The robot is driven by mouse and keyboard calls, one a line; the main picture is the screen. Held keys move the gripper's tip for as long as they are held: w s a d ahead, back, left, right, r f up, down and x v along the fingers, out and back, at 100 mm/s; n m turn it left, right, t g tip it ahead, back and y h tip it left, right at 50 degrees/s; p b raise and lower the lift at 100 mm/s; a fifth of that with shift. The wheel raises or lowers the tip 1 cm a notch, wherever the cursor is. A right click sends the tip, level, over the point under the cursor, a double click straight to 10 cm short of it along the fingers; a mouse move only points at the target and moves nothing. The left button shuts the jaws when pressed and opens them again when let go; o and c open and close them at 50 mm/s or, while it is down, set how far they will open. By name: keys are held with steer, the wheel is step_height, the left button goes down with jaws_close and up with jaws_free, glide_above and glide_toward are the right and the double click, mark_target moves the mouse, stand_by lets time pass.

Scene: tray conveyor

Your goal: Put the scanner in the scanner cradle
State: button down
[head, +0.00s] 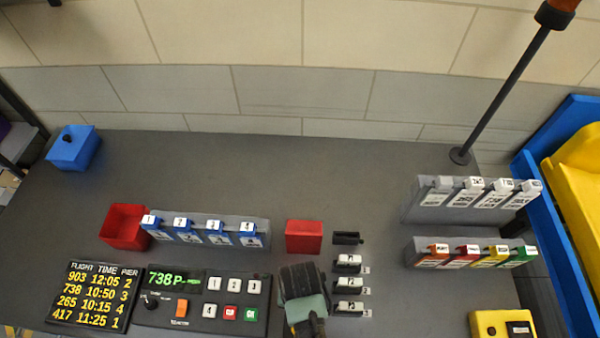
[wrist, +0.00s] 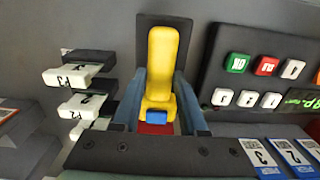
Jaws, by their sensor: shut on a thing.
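The scanner (wrist: 160,65) shows in the wrist view as a yellow body with a blue part at its near end. The two grey-blue fingers of my gripper (wrist: 160,105) stand on either side of it, shut on it. A dark plate (wrist: 165,22), which looks like the scanner cradle, lies behind the scanner's far end. I cannot tell whether they touch. In the head view my gripper (head: 303,290) is over the counter, right of the keypad console. The scanner and the dark plate are hidden there.
The keypad console (head: 205,300) is close on the left. A column of white-topped tag blocks (head: 348,284) is close on the right. A red box (head: 304,236) is just behind my gripper. A blue-tag rack (head: 210,229) stands further left. The counter's back middle is clear.

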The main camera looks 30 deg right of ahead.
steer(key=shift+f, duration=0.1)
steer(key=shift+c, duration=2.2)
jaws_free()
step_height(320, 180, up, 12)
